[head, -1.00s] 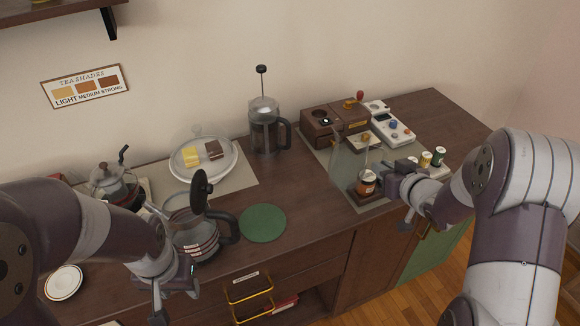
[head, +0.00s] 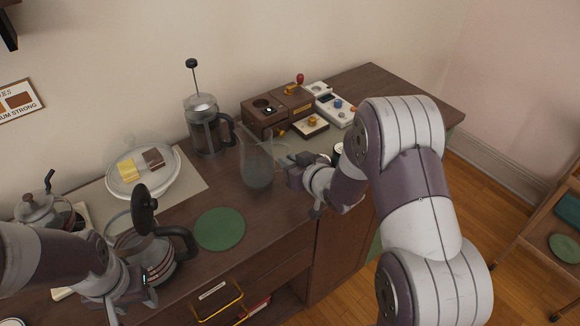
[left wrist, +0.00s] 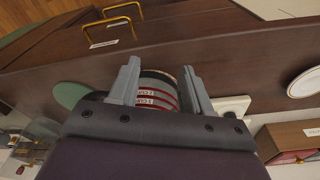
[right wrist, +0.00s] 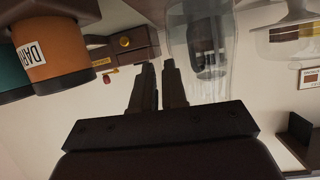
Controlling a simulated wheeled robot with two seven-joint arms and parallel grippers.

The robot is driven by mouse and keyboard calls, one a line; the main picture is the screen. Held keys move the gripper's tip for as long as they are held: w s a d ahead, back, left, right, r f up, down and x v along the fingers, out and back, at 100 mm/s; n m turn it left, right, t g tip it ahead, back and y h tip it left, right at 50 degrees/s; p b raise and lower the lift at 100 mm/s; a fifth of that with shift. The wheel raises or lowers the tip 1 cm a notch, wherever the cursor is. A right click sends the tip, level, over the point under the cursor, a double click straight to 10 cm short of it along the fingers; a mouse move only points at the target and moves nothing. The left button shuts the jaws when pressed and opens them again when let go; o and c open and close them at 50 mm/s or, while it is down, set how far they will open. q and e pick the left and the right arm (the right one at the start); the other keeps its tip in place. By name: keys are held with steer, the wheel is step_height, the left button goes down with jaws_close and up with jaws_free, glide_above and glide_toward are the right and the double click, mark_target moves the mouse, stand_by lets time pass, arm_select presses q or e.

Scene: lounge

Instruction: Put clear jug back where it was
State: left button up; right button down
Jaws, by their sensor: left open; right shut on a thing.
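The clear jug (head: 257,168) is see-through and stands out in front of the French press. My right gripper (head: 292,175) is shut on its right side, where the handle is; in the right wrist view the jug (right wrist: 200,40) is beside the shut fingers (right wrist: 158,65). Whether its base touches the counter I cannot tell. My left gripper (head: 122,305) is open at the glass pot (head: 160,262) with a black lid and handle. In the left wrist view the pot's red-banded side (left wrist: 157,92) lies between the open fingers (left wrist: 160,75).
A green round mat (head: 219,229) lies bare on the dark counter, left of the jug. The French press (head: 206,130), a brown grinder box (head: 265,112) and a white scale-like device (head: 335,106) stand behind. An orange jar labelled DARK (right wrist: 55,55) shows in the right wrist view.

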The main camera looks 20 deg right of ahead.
steer(key=shift+w+f, duration=0.2)
steer(key=shift+f, duration=0.45)
steer(key=shift+s, duration=0.1)
steer(key=c, duration=1.1)
jaws_free()
steer(key=shift+f, duration=0.1)
steer(key=shift+s+d+r, duration=0.1)
steer(key=shift+s+r, duration=0.1)
steer(key=v, duration=1.1)
steer(key=s+a+f+m+g+h, duration=0.1)
steer(key=s+g+h, duration=0.1)
steer(key=s+g, duration=0.3)
steer(key=s+a+f+m+g+h, duration=0.1)
steer(key=s+a+f+g, duration=0.1)
steer(key=s+g, duration=0.4)
steer(key=s, duration=0.4)
steer(key=shift+a+g+h, duration=0.2)
steer(key=shift+g+h, duration=0.1)
steer(key=shift+h, duration=0.1)
